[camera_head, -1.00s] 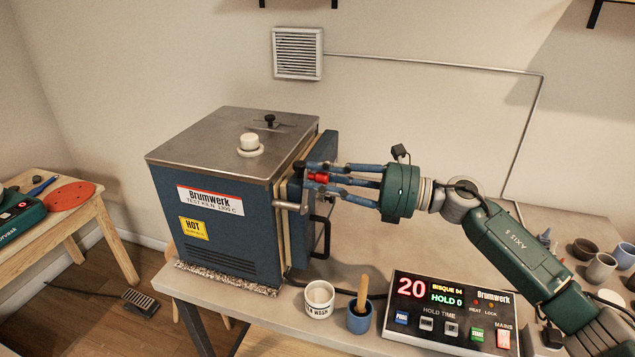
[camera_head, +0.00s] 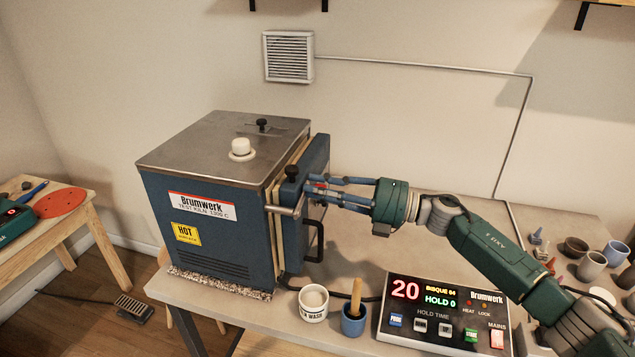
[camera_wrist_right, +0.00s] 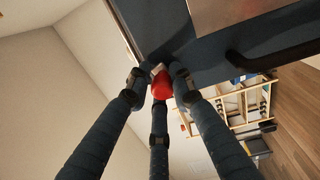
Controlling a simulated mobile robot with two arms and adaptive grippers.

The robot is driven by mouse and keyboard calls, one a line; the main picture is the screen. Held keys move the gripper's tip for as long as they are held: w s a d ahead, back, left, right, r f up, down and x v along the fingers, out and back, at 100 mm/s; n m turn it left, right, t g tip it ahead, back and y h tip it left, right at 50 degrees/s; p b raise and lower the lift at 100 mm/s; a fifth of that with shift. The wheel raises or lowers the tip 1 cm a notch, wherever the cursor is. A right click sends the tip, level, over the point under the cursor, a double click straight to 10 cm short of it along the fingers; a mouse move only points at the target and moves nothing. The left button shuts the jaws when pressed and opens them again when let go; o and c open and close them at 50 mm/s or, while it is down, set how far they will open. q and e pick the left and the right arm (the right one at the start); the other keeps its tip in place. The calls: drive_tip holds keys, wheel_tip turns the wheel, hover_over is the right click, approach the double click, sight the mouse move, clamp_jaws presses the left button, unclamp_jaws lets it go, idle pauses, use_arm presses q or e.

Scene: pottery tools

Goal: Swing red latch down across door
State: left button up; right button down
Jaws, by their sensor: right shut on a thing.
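The blue kiln (camera_head: 215,235) stands on the table with its thick door (camera_head: 316,160) at its right side. The red latch (camera_head: 319,184) shows as a small red piece between my right fingers beside the door; it also shows in the right wrist view (camera_wrist_right: 161,84). My right gripper (camera_head: 312,190) reaches in from the right. It is shut on the red latch, with its fingertips gathered round it. The fingers hide much of the latch, so I cannot tell its exact angle. The black door handle (camera_head: 319,241) is below the gripper. My left gripper is not in view.
A black knob (camera_head: 291,172) and a metal rod (camera_head: 284,211) are at the door's edge. A white cup (camera_head: 313,305), a blue cup with a wooden-handled tool (camera_head: 354,322) and a control box (camera_head: 445,310) stand in front. Several small pots (camera_head: 592,265) are at right.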

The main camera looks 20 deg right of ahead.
drive_tip(key=shift+s+f+m+p, duration=0.1)
drive_tip(key=shift+f+m+p, duration=0.2)
drive_tip(key=shift+f+m, duration=1.25)
drive_tip(key=c, duration=1.6)
unclamp_jaws()
drive_tip(key=shift+r, duration=0.1)
drive_tip(key=shift+r, duration=0.1)
drive_tip(key=v, duration=1.2)
drive_tip(key=shift+r, duration=0.1)
